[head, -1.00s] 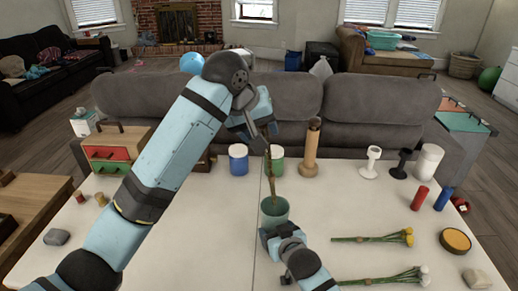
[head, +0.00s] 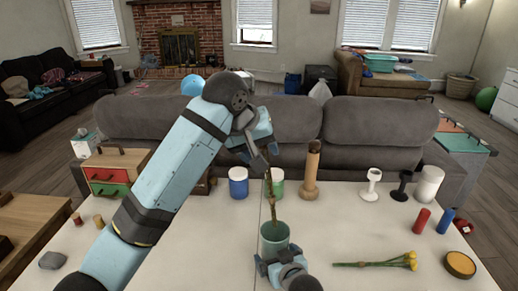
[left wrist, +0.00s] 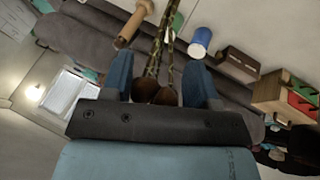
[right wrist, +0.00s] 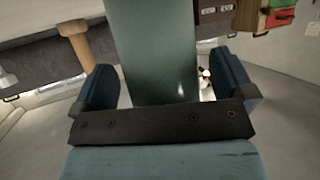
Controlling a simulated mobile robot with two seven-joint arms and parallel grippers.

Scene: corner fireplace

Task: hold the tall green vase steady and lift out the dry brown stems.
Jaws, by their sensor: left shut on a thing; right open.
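The green vase (head: 274,240) stands upright on the white table. The dry brown stems (head: 271,200) rise from its mouth, their lower ends hidden inside. My left gripper (head: 260,155) is above the vase, shut on the stems. In the left wrist view the stems (left wrist: 160,48) pass between the fingers of the left gripper (left wrist: 160,80), with round brown heads (left wrist: 154,93) near the palm. My right gripper (head: 268,266) is open, low at the near side of the vase. In the right wrist view the vase (right wrist: 155,50) lies between the right gripper's fingers (right wrist: 168,85), with a gap at the right finger.
Blue (head: 238,183) and green (head: 277,182) jars and a tan wooden vase (head: 311,172) stand behind. Yellow flowers (head: 385,262) lie to the right, near a round yellow-topped tin (head: 459,264). A drawer box (head: 110,175) is at the left.

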